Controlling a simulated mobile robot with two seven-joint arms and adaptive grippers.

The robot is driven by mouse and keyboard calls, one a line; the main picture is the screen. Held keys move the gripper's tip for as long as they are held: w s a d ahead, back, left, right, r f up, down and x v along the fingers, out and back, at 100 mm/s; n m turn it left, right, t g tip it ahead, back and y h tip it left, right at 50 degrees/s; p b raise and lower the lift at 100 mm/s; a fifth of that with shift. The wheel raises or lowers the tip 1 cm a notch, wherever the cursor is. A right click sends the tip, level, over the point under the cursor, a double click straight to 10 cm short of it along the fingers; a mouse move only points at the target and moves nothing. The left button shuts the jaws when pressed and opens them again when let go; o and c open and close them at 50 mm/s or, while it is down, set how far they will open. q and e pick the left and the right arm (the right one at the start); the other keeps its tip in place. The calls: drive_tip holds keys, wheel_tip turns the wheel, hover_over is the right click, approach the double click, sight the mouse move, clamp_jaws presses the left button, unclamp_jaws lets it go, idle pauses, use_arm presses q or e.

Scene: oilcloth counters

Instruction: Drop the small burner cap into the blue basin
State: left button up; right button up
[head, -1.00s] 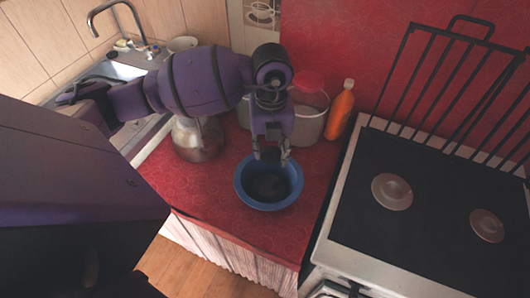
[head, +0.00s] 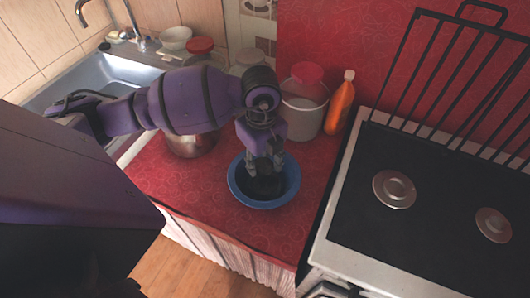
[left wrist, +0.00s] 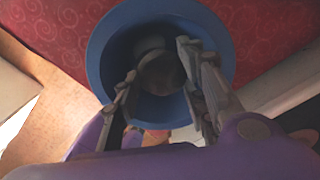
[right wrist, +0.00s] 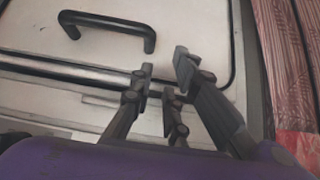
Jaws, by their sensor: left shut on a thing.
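The blue basin (head: 235,192) stands on the red counter, left of the stove. My left gripper (head: 263,168) reaches down into the basin's opening from above. It is shut on a small round thing, which I take to be the small burner cap (left wrist: 161,75); in the left wrist view it shows between the fingers, inside the ring of the basin (left wrist: 101,50). The fingers and the dark basin interior hide most of it in the head view. My right gripper (right wrist: 163,70) is open and empty, in front of a pale panel with a black handle.
The stove (head: 345,225) with two round burners and a raised black rack (head: 455,75) is at the right. A white bucket (head: 302,110) with a red lid and an orange bottle (head: 340,105) stand behind the basin. A metal pot (head: 192,143) stands left. The counter's front is clear.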

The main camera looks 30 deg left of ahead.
sight(262, 166)
use_arm(q)
drive_tip(key=shift+f, duration=0.2)
drive_tip(key=o, duration=1.1)
use_arm(e)
drive_tip(key=shift+d, duration=0.2)
use_arm(q)
drive_tip(key=shift+r, duration=0.1)
use_arm(e)
drive_tip(key=shift+s, duration=0.1)
use_arm(q)
wheel_tip(262, 166, up, 12)
